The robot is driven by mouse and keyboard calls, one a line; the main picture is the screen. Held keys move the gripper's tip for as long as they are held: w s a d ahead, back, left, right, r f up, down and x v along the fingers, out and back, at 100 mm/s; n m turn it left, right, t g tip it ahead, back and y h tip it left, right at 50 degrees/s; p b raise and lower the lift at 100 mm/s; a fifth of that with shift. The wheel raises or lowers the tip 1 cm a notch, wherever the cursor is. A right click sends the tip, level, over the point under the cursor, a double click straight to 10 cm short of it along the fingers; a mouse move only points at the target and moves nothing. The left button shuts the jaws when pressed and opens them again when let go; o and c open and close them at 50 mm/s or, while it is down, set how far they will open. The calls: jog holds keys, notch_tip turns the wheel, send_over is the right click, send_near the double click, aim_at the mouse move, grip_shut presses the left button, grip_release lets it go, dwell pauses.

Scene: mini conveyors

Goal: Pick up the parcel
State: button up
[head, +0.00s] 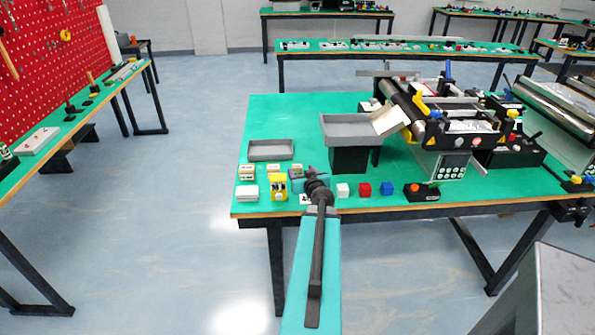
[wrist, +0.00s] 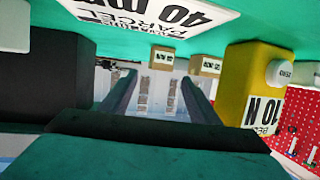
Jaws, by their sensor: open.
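A tan box with a small printed label (head: 297,170) sits on the green table, just behind my gripper (head: 311,182). In the wrist view, which looks upside down, a tan box (wrist: 162,58) and a second tan box (wrist: 209,66) lie beyond my open fingers (wrist: 158,88). Nothing is between the fingers. A white label reading "PARCEL 40 mm" (wrist: 165,12) lies along the upper edge there. I cannot tell which tan box is the parcel. My arm hides part of the table around the gripper in the head view.
A yellow block marked 10 N (wrist: 247,85) stands close beside my right finger in the wrist view. A grey tray (head: 271,157) and a raised grey bin (head: 355,141) lie behind.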

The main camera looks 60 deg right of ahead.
aim_at(298, 165)
jog(key=shift+p+x, duration=1.35)
jog(key=shift+x, duration=1.25)
jog(key=shift+s+f, duration=0.1)
jog(key=shift+f, duration=0.05)
jog(key=c, duration=1.3)
jog(key=shift+o, duration=0.2)
